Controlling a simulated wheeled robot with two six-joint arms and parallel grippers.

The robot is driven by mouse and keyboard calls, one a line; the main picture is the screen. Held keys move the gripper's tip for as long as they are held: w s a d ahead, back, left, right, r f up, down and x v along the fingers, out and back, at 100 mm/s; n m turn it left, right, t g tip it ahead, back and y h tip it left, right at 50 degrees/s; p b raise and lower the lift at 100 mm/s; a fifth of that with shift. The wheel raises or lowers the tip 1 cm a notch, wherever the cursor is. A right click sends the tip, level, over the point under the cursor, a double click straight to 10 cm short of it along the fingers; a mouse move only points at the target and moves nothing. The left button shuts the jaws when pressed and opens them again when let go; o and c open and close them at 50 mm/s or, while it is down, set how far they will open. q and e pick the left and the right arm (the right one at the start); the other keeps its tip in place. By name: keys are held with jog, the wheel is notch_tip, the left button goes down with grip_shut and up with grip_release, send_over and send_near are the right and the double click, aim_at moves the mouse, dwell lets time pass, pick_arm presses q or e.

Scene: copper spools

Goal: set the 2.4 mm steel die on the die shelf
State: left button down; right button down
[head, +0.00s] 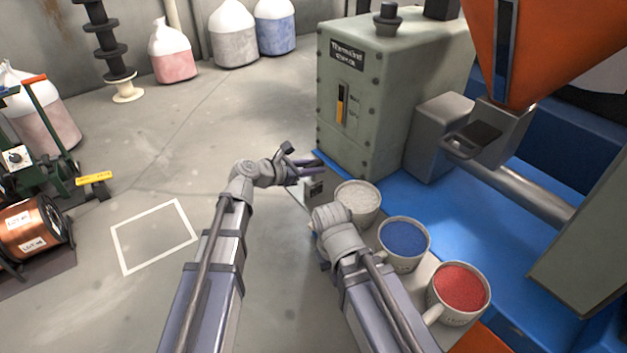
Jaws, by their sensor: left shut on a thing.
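My left gripper (318,167) is at the left front foot of the green-grey machine (361,115). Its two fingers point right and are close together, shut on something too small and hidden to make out. A small grey block with a dark patch (314,188) shows just below the fingers; I cannot tell whether it touches them or what it is. My right arm's wrist hangs just left of the cups, and its fingers are hidden behind it. I cannot pick out the 2.4 mm steel die or the die shelf with certainty.
Cups of white (359,197), blue (404,238) and red (461,288) granules stand close beside my right arm. An orange hopper (540,45) overhangs the blue machine bed. A copper spool (30,229) sits at the left. The floor around the white square (128,265) is clear.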

pick_arm(q)
notch_tip(320, 180, up, 10)
jog(key=p, duration=1)
jog(key=shift+r, duration=0.15)
